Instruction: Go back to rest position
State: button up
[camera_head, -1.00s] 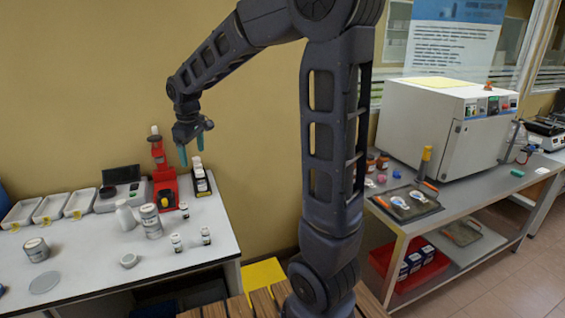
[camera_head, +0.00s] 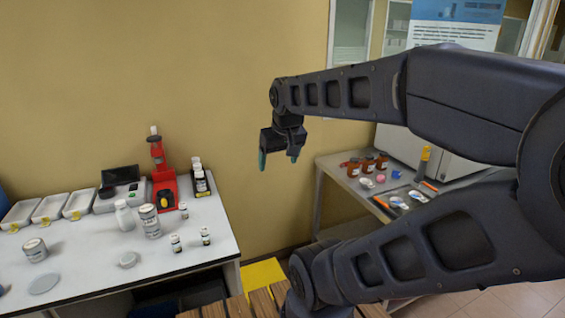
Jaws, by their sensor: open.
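My gripper (camera_head: 278,162) hangs at the end of my dark arm, fingers pointing down. Its two teal fingers are apart with nothing between them. It is in mid-air in front of the yellow wall, between the white left table (camera_head: 95,262) and the grey right table (camera_head: 345,178). It touches nothing that I can see. My arm is folded, with its elbow at the right edge of the view, and it hides much of the right table and the white oven (camera_head: 395,147).
On the left table stand a red device (camera_head: 163,180), dark bottles (camera_head: 201,182), cans (camera_head: 149,221), small vials and white trays (camera_head: 48,208). A yellow step (camera_head: 263,273) lies low between the tables. The air above the left table is clear.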

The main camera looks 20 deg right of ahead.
jog(key=shift+s+d+f+m, duration=0.25)
jog(key=shift+s+d+m, duration=0.05)
jog(key=shift+s, duration=0.3)
dwell(3.8)
